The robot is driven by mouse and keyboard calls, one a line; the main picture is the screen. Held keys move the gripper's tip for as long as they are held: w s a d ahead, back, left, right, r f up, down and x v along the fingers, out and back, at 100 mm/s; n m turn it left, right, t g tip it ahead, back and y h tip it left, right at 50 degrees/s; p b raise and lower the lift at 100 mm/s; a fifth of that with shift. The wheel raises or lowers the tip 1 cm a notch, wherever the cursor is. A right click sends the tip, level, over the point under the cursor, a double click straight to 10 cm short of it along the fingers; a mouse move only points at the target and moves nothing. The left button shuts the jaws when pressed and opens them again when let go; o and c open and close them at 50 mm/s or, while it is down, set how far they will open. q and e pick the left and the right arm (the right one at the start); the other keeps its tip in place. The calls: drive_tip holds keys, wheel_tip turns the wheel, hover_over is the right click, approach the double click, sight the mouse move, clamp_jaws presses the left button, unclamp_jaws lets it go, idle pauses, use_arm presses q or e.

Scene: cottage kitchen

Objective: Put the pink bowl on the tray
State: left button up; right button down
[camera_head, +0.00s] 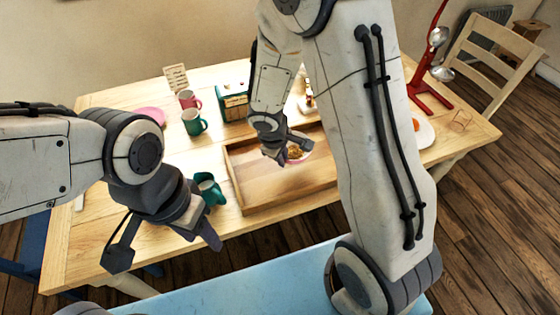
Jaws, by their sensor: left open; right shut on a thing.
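The pink bowl (300,157) has brown food in it and shows just below my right gripper (286,150), over the wooden tray (240,178). The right gripper is shut on the bowl's rim. My arm hides part of the bowl, and I cannot tell whether its base touches the tray floor. The tray is a shallow wooden box on the table, and its right part is hidden behind my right arm. My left gripper (165,238) is open and empty at the table's front left edge, near a green cup.
A green cup (210,190) stands left of the tray. Another green mug (194,122), a pink mug (188,100), a pink plate (150,115) and a green box (234,103) stand behind. At right are a white plate (424,134) and a red stand (430,92).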

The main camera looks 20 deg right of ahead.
sight(292, 151)
drive_tip(key=shift+w+a+f, duration=0.1)
drive_tip(key=shift+w+f, duration=0.2)
drive_tip(key=shift+w, duration=0.25)
drive_tip(key=shift+w+f, duration=0.3)
drive_tip(key=shift+w, duration=0.25)
drive_tip(key=shift+w+f, duration=0.1)
drive_tip(key=shift+f, duration=0.2)
drive_tip(key=shift+f+b, duration=0.65)
drive_tip(key=shift+f, duration=1.2)
drive_tip(key=shift+f, duration=0.15)
drive_tip(key=c, duration=0.9)
unclamp_jaws()
drive_tip(key=shift+c, duration=0.2)
